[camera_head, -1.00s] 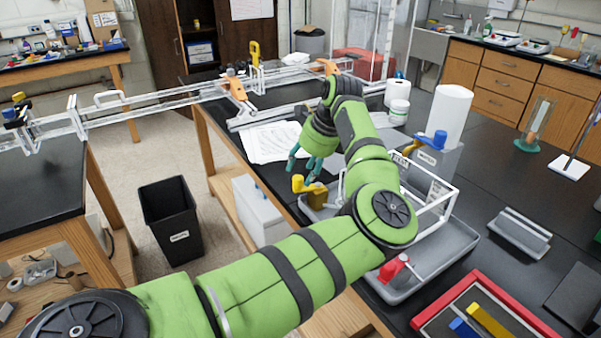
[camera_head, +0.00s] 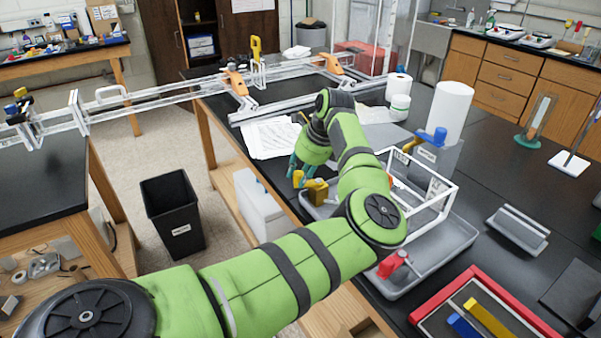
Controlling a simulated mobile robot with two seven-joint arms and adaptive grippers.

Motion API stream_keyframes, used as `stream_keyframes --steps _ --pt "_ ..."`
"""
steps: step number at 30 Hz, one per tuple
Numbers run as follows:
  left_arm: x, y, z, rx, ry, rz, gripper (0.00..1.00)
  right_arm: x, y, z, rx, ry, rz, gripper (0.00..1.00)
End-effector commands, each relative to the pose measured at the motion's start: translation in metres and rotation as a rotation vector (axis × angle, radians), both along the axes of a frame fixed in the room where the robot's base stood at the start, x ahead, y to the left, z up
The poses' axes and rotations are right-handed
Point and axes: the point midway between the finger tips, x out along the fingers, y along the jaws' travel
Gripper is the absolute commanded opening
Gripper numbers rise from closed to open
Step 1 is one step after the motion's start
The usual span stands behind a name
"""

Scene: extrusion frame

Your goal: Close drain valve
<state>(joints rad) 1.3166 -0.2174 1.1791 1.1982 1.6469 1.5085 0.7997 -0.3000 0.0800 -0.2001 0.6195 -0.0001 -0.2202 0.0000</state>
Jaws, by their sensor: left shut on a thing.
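A yellow-handled valve (camera_head: 318,194) stands at the left end of the grey tray (camera_head: 440,258). My left gripper (camera_head: 301,174) comes down on it from above, its teal fingers shut at the yellow handle's left end. The exact finger contact is small and partly hidden. A red-handled valve (camera_head: 391,264) sits at the tray's front edge. A blue-handled valve (camera_head: 436,137) is on a grey box behind the tray. I cannot read which valve is labelled drain. My right gripper is not in view.
A white open frame (camera_head: 446,200) stands over the tray, right of my forearm. A red-edged tray (camera_head: 418,317) is at the front. A black bin (camera_head: 172,215) stands on the floor. Clear rails run along the back.

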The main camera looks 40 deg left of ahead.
Motion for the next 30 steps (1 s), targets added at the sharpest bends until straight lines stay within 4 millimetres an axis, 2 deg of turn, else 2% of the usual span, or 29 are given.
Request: stream_keyframes --steps 11,30 --pt "0.005 0.007 -0.004 0.002 -0.004 -0.160 0.00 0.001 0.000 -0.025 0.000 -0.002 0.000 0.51" --pt "0.029 0.023 -0.004 0.004 -0.006 -0.754 0.00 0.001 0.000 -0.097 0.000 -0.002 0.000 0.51"
